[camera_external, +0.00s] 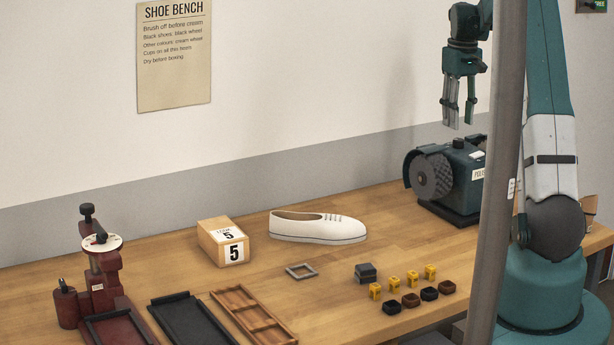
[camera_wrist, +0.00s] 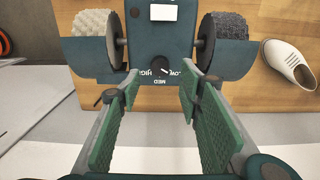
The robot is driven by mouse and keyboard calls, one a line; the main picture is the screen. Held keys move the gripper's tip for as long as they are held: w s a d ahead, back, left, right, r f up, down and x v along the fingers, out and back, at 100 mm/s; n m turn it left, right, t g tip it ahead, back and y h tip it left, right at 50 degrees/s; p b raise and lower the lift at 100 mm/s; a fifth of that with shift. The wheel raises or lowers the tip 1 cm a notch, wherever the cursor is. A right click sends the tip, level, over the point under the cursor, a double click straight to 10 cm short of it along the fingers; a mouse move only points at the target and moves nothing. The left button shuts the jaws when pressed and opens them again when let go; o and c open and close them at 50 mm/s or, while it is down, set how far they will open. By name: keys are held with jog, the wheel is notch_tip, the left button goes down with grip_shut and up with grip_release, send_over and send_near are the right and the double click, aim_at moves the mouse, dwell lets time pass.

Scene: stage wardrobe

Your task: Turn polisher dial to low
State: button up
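The polisher (camera_external: 460,178) is a dark teal machine with a wheel at each end, at the back right of the bench. The wrist view shows its body (camera_wrist: 90,56) from above, with a pale wheel on the left and a dark wheel on the right. Its small black dial (camera_wrist: 160,67) has LOW to its right, HIGH to its left and MED below. A pale mark shows on the dial, but its exact setting is too small to tell. My gripper (camera_external: 459,122) is open and empty above the polisher, apart from it. In the wrist view its green-padded fingers (camera_wrist: 159,84) straddle the dial's line.
A white shoe (camera_external: 318,226) lies left of the polisher. A numbered box (camera_external: 222,241), trays (camera_external: 193,318) and small yellow and dark blocks (camera_external: 411,300) occupy the bench. A grey pole (camera_external: 497,170) hides part of the polisher. The space around my fingers is clear.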

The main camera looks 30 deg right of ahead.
aim_at(452, 141)
jog(key=shift+f, duration=2.85)
jog(key=shift+c, duration=0.5)
jog(key=c, duration=0.8)
